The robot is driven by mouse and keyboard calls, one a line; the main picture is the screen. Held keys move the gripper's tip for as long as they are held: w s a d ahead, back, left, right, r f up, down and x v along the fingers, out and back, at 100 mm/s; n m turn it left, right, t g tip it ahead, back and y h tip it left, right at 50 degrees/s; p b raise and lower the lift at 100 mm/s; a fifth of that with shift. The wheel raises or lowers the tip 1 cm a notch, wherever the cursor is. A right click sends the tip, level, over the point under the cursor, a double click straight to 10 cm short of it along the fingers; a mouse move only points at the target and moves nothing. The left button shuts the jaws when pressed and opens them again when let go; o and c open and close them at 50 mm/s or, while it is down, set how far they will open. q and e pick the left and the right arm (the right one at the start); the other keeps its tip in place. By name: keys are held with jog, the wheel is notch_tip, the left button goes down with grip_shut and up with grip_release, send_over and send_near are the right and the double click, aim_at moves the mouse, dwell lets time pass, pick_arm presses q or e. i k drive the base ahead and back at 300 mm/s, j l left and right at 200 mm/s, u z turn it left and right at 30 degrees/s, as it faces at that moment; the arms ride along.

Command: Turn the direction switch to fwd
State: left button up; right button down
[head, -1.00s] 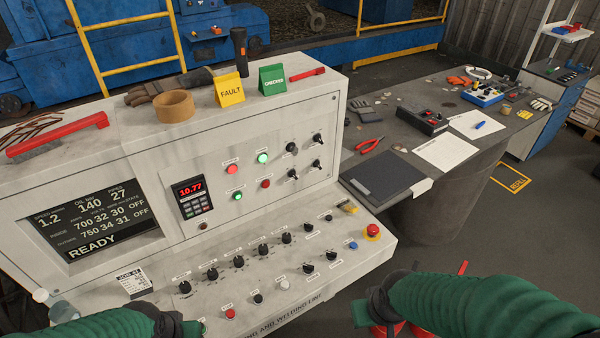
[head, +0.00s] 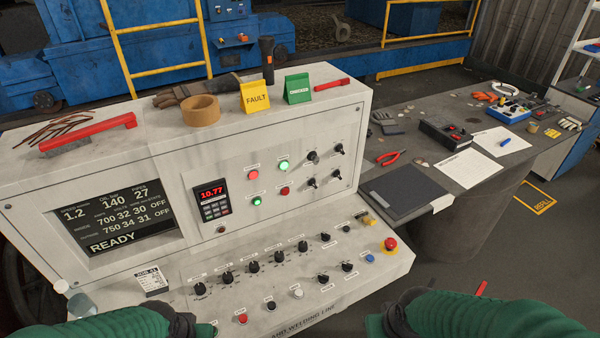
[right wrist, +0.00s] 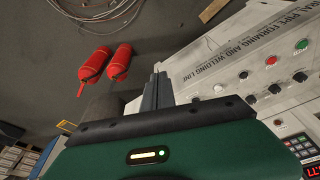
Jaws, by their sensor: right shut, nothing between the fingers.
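The console's sloping desk (head: 340,290) carries a row of black rotary knobs (head: 253,267), with more black switches (head: 323,279) nearer the front edge. Several black selector switches (head: 313,157) sit on the upright panel. The small labels are too blurred to tell which switch is the direction switch or where it points. My right gripper (right wrist: 155,90) is shut and empty in the right wrist view, apart from the switches, by the console's front edge. In the head view only green arm parts show at the bottom; my left gripper is out of view.
A red emergency button (head: 389,245) stands at the desk's right end, and red, white and blue buttons are near the switches. A dark table (head: 400,225) stands to the right. Two red extinguishers (right wrist: 95,65) lie over the floor in the right wrist view.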

aim_at(339, 148)
jog(key=i+l, duration=0.1)
jog(key=l, duration=0.35)
jog(key=i+l+u, duration=0.15)
jog(key=l, duration=0.8)
jog(key=i+u, duration=0.05)
